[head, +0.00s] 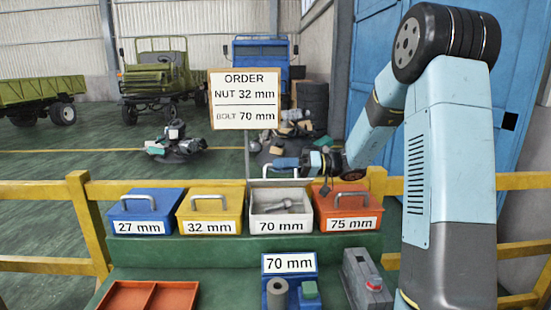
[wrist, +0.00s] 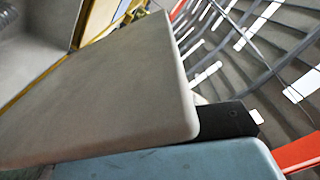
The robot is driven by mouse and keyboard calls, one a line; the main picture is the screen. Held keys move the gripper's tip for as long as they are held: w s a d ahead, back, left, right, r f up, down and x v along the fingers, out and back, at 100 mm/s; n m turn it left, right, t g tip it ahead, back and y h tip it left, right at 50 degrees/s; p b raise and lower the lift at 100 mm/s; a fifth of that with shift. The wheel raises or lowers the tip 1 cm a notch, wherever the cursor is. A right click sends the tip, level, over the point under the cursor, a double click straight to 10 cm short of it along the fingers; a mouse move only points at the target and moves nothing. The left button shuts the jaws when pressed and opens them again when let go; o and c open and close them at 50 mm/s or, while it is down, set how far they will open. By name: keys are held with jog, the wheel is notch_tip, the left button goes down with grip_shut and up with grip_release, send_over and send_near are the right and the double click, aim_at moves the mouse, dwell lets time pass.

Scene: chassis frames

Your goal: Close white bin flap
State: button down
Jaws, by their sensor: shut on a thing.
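The white bin (head: 258,226), labelled 70 mm, stands open in the head view, third from the left in the row. Grey bolts (head: 282,206) lie inside it. Its flap is raised at the back, seen nearly edge-on, with the pale handle (head: 266,170) at the top. My gripper (head: 282,163) is above the back of the bin, its blue fingers shut at this handle. The exact contact is too small to tell. In the wrist view a broad grey surface and a blue one fill the near part, and I cannot tell which parts they are.
A blue bin (head: 118,212) and a yellow bin (head: 184,216) stand to the left, and an orange bin (head: 321,208) to the right, all with flaps down. An order sign (head: 244,104) stands behind. An orange tray (head: 182,297) and a blue 70 mm holder (head: 311,268) are in front.

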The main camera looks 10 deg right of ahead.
jog(key=shift+s+a+f+n, duration=0.1)
jog(key=shift+s+f+n, duration=0.8)
jog(key=shift+s+f, duration=0.05)
jog(key=c, duration=1.1)
grip_release()
jog(key=d, duration=0.4)
jog(key=s+d, duration=0.1)
jog(key=d, duration=0.8)
jog(key=shift+s+d, duration=0.2)
jog(key=shift+d, duration=0.15)
jog(key=shift+a, duration=0.1)
